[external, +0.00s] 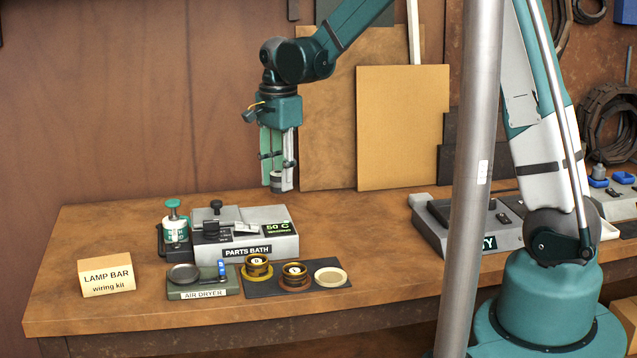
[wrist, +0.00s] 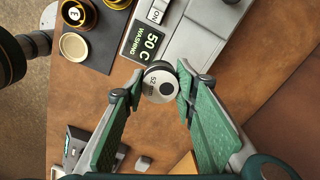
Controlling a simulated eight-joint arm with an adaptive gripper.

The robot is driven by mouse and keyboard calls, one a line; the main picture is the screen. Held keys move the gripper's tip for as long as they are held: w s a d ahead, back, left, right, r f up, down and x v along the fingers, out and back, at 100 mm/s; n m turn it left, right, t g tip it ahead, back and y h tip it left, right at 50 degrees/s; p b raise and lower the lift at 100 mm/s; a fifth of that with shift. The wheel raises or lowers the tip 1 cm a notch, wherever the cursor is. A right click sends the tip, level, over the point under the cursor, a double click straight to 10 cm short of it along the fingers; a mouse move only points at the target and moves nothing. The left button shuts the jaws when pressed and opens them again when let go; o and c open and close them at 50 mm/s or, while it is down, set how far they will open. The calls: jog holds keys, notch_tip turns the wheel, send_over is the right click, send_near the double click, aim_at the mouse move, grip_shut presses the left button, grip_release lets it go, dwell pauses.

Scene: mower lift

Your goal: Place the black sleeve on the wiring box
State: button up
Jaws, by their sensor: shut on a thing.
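My gripper (external: 279,176) is above the back part of the bench, to the right of and higher than the parts bath. Its fingers are shut on a small round piece (wrist: 160,86) with a pale grey face, a dark centre and small print. In the external view, the piece (external: 281,183) shows grey with a dark band, clear of the bench. I cannot tell whether it is the black sleeve; no other sleeve is clearly seen. The wiring box (external: 107,276), a tan box marked "LAMP BAR wiring kit", stands at the bench's left front. Its top looks bare.
The grey parts bath (external: 262,240) and a green-topped bottle (external: 175,225) stand between my gripper and the wiring box. The air dryer (external: 203,285) and a dark mat (external: 318,286) with brass rings lie in front. A metal pole (external: 470,180) stands at right.

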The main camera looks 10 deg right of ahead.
jog(key=s+a+r+n+p, duration=0.1)
jog(key=s+a+n, duration=0.1)
jog(key=a, duration=0.9)
jog(key=s+a+r+n+p, duration=0.1)
jog(key=a, duration=1.1)
jog(key=n+p, duration=0.2)
jog(key=n, duration=0.1)
send_over(99, 264)
jog(key=shift+r, duration=0.3)
jog(key=shift+f, duration=0.1)
jog(key=shift+f, duration=3.05)
jog(key=shift+f, duration=1.85)
jog(key=shift+f, duration=0.2)
